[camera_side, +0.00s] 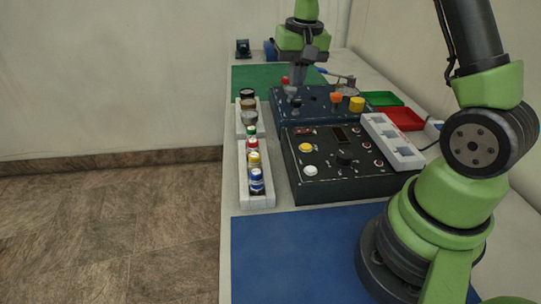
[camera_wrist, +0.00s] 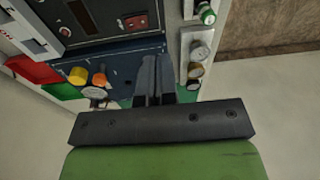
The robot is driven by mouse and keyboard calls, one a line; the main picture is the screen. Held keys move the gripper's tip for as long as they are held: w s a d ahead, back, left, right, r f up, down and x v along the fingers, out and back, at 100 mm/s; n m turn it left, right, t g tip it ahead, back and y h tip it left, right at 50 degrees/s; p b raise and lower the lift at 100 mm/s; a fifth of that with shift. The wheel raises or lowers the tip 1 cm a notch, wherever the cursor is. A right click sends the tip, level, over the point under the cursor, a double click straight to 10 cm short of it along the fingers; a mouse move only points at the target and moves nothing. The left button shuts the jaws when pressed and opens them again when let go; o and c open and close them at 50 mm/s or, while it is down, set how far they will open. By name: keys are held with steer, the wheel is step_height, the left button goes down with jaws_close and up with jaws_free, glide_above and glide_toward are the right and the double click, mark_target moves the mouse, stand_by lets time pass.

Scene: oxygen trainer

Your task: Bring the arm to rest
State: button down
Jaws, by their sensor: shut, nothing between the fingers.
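My gripper (camera_side: 297,77) hangs down from my green wrist above the dark blue panel (camera_side: 318,104) at the back of the table. In the wrist view, my two dark fingers (camera_wrist: 154,62) are together with nothing between them. The dark blue panel (camera_wrist: 122,68) lies behind them. The side view cannot tell how far the fingertips are above the panel.
A black control panel (camera_side: 371,186) stands nearer. A white rack (camera_side: 258,203) with several vials runs along its left, and a white slotted block (camera_side: 394,141) lies on its right. Red (camera_side: 401,118) and green (camera_side: 381,98) trays are behind. The blue mat (camera_side: 290,255) is bare.

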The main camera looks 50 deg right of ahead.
steer(key=s+a+r+n+t, duration=0.2)
steer(key=s+a+r+t, duration=0.1)
steer(key=s+a+r, duration=0.6)
steer(key=s+a+r+n+t+y, duration=0.2)
steer(key=s+a, duration=0.3)
steer(key=s, duration=0.4)
steer(key=shift+a+t, duration=0.15)
steer(key=shift+t, duration=0.25)
steer(key=shift+r, duration=0.1)
